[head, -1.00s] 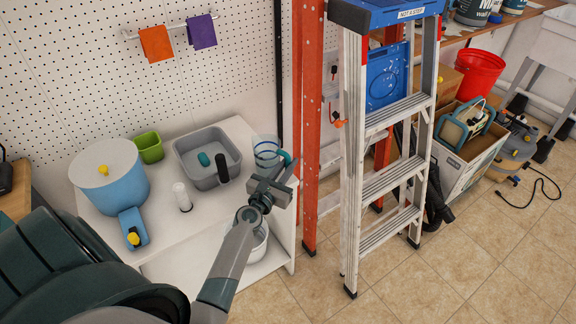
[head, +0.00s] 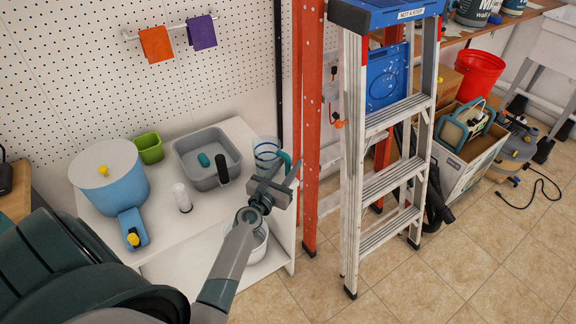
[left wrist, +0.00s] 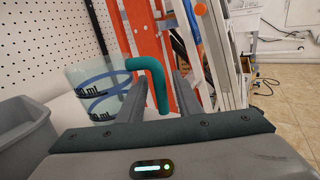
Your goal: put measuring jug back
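The measuring jug (head: 266,148) is clear, with blue markings and a teal handle. It stands upright at the right end of the white table (head: 190,228). In the left wrist view the jug (left wrist: 88,98) is at the left, and its handle (left wrist: 158,84) bends down between my finger tips. My left gripper (head: 284,174) is at the handle's side of the jug. Its fingers (left wrist: 157,98) are apart, one on each side of the handle, with a visible gap to the right finger. The left finger hides part of the jug. My right gripper is not in view.
A grey basin (head: 207,172) stands left of the jug. A blue pot (head: 122,193), a green tub (head: 149,147) and a white bottle (head: 181,198) stand farther left. An orange post (head: 308,130) and a stepladder (head: 354,160) rise close on the right.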

